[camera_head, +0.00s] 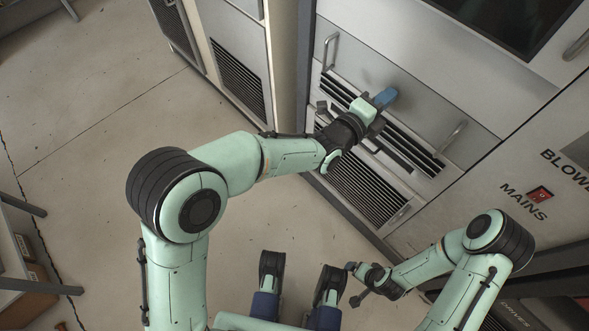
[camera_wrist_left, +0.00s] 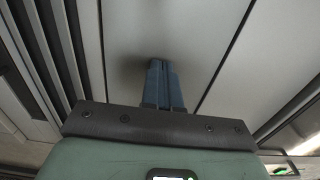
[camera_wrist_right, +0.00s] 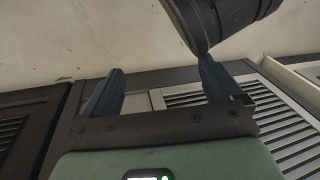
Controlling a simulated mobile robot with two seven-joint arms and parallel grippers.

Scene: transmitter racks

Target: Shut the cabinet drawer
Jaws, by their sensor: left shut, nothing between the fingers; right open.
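The grey cabinet drawer (camera_head: 352,65) has a wide plain front with a metal bar handle near each end, one at the upper left (camera_head: 329,52) and one at the lower right (camera_head: 451,137). How far it stands out from the cabinet is hard to tell. My left gripper (camera_head: 387,97) is shut and empty, in front of the drawer between the handles. In the left wrist view its blue fingers (camera_wrist_left: 162,66) point at a flat grey panel (camera_wrist_left: 200,40), touching or very close. My right gripper (camera_head: 359,283) is open and empty, low and away from the drawer; its fingers (camera_wrist_right: 160,85) show apart.
Vent grilles (camera_head: 365,190) lie below the drawer, partly behind my left arm. A panel marked MAINS (camera_head: 525,203) stands at the right. Another vented cabinet (camera_head: 238,70) stands to the left. A shelf rack (camera_head: 25,240) is at the left edge. The concrete floor (camera_head: 90,110) is clear.

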